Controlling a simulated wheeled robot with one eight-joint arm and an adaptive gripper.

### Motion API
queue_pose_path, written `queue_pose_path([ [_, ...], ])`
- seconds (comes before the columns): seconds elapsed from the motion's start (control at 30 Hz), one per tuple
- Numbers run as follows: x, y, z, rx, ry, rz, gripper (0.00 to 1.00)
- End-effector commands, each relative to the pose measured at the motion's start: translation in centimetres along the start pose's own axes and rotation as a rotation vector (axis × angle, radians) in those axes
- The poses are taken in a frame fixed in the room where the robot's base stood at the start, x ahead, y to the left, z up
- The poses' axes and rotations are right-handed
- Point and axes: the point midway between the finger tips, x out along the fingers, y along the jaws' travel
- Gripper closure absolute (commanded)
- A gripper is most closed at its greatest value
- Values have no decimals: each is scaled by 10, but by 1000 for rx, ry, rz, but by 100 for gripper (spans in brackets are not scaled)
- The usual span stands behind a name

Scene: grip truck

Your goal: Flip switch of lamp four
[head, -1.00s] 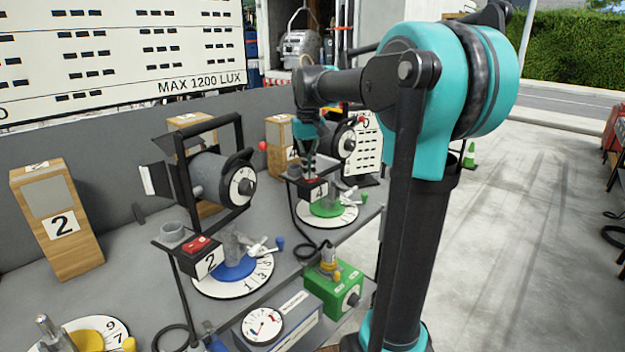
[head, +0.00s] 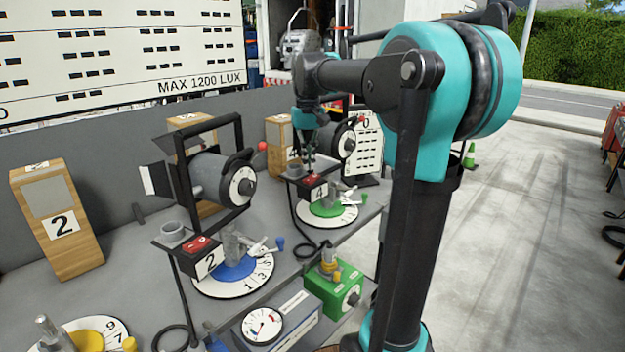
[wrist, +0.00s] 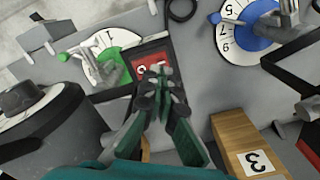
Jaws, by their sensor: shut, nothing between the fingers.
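Lamp four's switch box (head: 319,192) is black with a "4" label and a red rocker switch (head: 313,181) on top. It stands by the green-based dial on the grey bench. The red switch also shows in the wrist view (wrist: 152,60), partly covered by my fingertips. My gripper (head: 310,168) points down just above the switch, with its fingers shut and empty. In the wrist view my gripper (wrist: 160,82) overlaps the near part of the switch. Whether it touches the switch, and which way the rocker is tipped, I cannot tell.
Lamp four (head: 341,141) stands close behind my gripper. Lamp two (head: 218,180) and its switch box (head: 203,250) are on the left. A wooden block labelled 3 (wrist: 235,135) is in the wrist view. A green box (head: 335,290) sits at the front edge.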

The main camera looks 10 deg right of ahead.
Motion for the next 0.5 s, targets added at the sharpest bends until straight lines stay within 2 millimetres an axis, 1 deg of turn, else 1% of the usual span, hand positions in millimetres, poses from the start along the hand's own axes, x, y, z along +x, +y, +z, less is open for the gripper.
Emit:
queue_pose_path([
  [0.3, -24, 0, 0, 0, 0, 0, 100],
  [0.5, -35, 0, 0, 0, 0, 0, 100],
])
